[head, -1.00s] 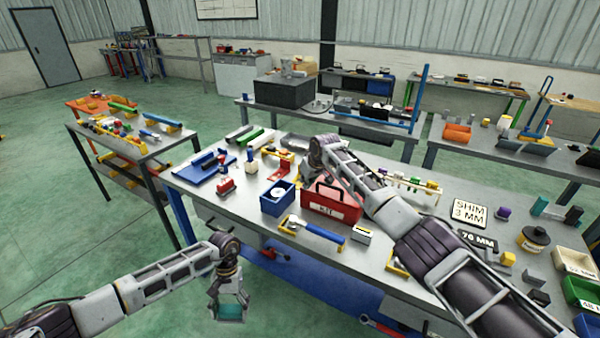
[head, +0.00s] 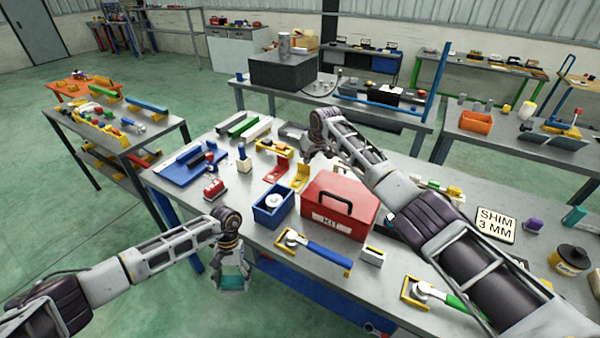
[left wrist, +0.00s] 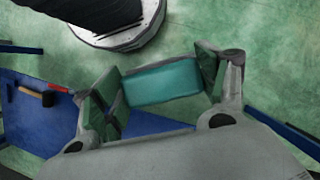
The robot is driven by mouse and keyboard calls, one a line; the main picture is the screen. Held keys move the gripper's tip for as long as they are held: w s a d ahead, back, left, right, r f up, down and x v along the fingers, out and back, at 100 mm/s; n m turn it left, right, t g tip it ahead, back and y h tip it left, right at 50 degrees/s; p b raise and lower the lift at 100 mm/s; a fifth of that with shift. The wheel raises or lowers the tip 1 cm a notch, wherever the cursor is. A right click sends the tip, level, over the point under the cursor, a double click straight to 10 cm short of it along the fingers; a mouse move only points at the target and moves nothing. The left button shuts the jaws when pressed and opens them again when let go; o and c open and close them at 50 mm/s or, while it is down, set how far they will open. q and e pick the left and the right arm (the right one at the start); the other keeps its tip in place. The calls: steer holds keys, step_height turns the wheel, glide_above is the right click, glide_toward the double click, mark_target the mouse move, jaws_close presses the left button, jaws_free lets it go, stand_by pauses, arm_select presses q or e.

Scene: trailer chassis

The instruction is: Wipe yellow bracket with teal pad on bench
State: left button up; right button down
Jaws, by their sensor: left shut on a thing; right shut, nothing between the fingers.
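My left gripper (head: 232,282) is shut on the teal pad (left wrist: 160,85) and holds it in the air in front of the bench's left front edge. The pad sits between both fingers in the left wrist view. A yellow bracket (head: 301,177) stands on the bench (head: 228,240), right of a red bracket (head: 277,170) and behind the red kit box. My right gripper (head: 318,153) is shut and empty. It appears just behind the yellow bracket in the head view; its height above the bench is hard to tell.
The red kit box (head: 350,205) and a blue bin (head: 272,203) stand near the bench front. A blue-handled tool (head: 318,250) lies before them. A blue tray (head: 190,165) is at the left end. A side table (head: 120,135) stands left, with floor between.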

arm_select(q)
steer(key=shift+w, duration=0.45)
steer(key=shift+r, duration=0.1)
arm_select(e)
steer(key=shift+w+r, duration=0.15)
steer(key=shift+w, duration=0.25)
steer(key=shift+s, duration=0.1)
arm_select(q)
steer(key=shift+f, duration=0.25)
arm_select(e)
steer(key=shift+f, duration=0.3)
arm_select(q)
steer(key=shift+f+b, duration=2.05)
steer(key=shift+b, duration=0.2)
arm_select(e)
glide_toward(302, 178)
steer(key=shift+w+a+r, duration=0.25)
steer(key=shift+w+a, duration=0.2)
steer(key=shift+w, duration=0.3)
arm_select(q)
steer(key=shift+f+b, duration=0.85)
arm_select(e)
steer(key=shift+f, duration=2.2)
arm_select(q)
steer(key=shift+r, duration=0.1)
steer(key=shift+r+p, duration=2.75)
steer(key=shift+p, duration=0.05)
arm_select(e)
step_height(302, 178, up, 6)
